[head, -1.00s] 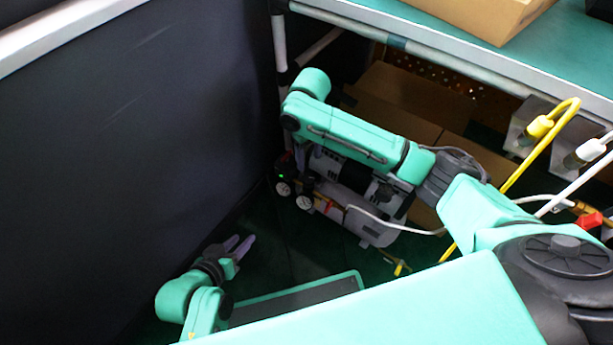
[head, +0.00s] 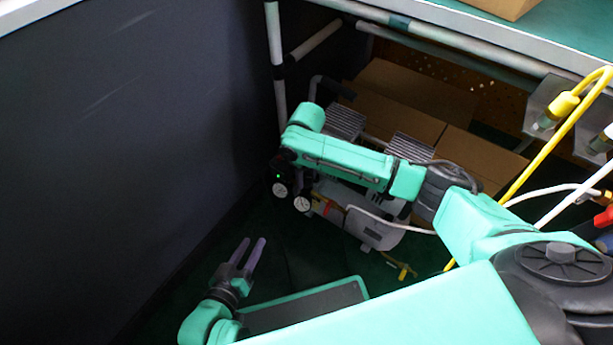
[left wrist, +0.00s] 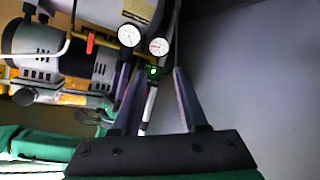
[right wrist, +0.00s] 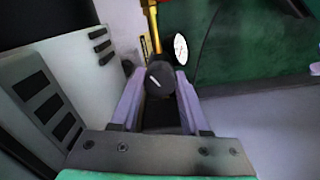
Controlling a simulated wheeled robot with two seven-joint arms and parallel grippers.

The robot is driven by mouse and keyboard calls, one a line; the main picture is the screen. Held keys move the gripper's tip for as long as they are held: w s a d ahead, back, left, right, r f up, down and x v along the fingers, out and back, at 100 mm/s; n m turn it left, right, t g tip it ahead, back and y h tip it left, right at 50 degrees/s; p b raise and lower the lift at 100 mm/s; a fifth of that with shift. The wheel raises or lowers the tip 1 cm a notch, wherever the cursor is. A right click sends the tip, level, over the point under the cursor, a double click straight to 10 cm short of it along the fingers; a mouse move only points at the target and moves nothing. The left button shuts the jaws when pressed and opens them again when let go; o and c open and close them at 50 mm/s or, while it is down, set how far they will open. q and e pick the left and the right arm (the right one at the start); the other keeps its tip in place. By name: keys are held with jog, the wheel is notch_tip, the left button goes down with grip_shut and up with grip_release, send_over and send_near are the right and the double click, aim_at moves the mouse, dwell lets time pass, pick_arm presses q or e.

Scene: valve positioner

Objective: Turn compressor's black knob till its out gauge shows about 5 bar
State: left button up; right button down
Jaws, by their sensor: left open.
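The compressor (head: 372,232) stands on the floor under the bench, partly hidden by my right arm. Two white round gauges sit at its left end, a left one (head: 279,190) and a right one (head: 302,204). Both also show in the left wrist view, at left (left wrist: 129,35) and right (left wrist: 158,46); their readings are too small to tell. The black knob (right wrist: 160,80), with a white mark, lies between the fingers of my right gripper (right wrist: 160,85), which looks open around it. One gauge (right wrist: 181,48) shows edge-on beyond. My left gripper (head: 250,252) is open and empty, below the gauges.
A dark wall panel (head: 130,150) stands at left. Cardboard boxes (head: 400,115) lie behind the compressor under the bench (head: 450,18). A yellow hose (head: 535,165) and a white hose (head: 390,222) run at right. The dark floor around my left gripper is clear.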

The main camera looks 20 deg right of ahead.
jog(key=shift+r+m+p, duration=0.2)
jog(key=shift+m+p, duration=0.1)
jog(key=shift+p, duration=0.6)
jog(key=shift+r+m+p, duration=0.1)
jog(key=shift+m+p, duration=0.4)
jog(key=shift+p, duration=0.5)
jog(key=m+p, duration=0.1)
jog(key=p, duration=0.2)
jog(key=shift+m, duration=0.4)
jog(key=m+p, duration=0.3)
jog(key=shift+f+m+p, duration=0.2)
jog(key=shift+m+p, duration=0.2)
jog(key=shift+p, duration=0.1)
pick_arm(q)
jog(key=s+a+r+g+y, duration=0.2)
jog(key=a+r+g+y, duration=0.1)
jog(key=a, duration=0.4)
jog(key=s+a+r+g+y, duration=0.2)
jog(key=s+a+r+g, duration=0.1)
jog(key=a+r+g, duration=0.3)
jog(key=shift+s+a+g+y, duration=0.15)
jog(key=shift+a+g+y, duration=0.2)
jog(key=shift+a, duration=0.25)
pick_arm(e)
jog(key=shift+f+m, duration=0.1)
jog(key=shift+m, duration=0.2)
pick_arm(q)
jog(key=shift+f, duration=0.1)
